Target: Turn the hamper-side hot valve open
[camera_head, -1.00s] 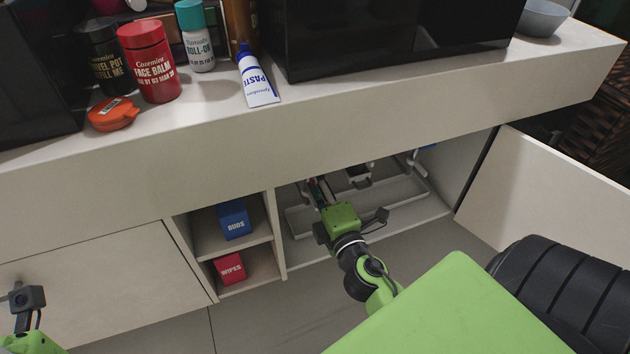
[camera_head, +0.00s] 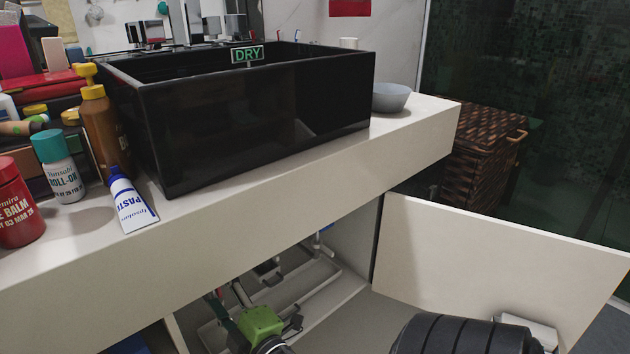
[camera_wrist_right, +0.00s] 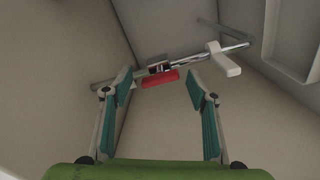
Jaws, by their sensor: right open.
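In the right wrist view, a valve with a red lever (camera_wrist_right: 160,79) sits on a metal pipe along the cabinet's inner wall. My right gripper (camera_wrist_right: 158,92) is open, its two teal-padded fingers spread to either side of the red lever in the picture. The lever appears beyond the fingertips, with no contact visible. A white lever (camera_wrist_right: 223,59) is on the same pipework to the right. In the head view my right gripper (camera_head: 223,306) reaches into the open cabinet under the sink; its fingertips are hard to make out. My left gripper is out of view.
The cabinet door (camera_head: 490,245) stands open at the right. A wicker hamper (camera_head: 480,155) is beyond the counter's end. The counter front (camera_head: 290,235) overhangs my arm. A white tray-like frame (camera_head: 310,280) lies on the cabinet floor.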

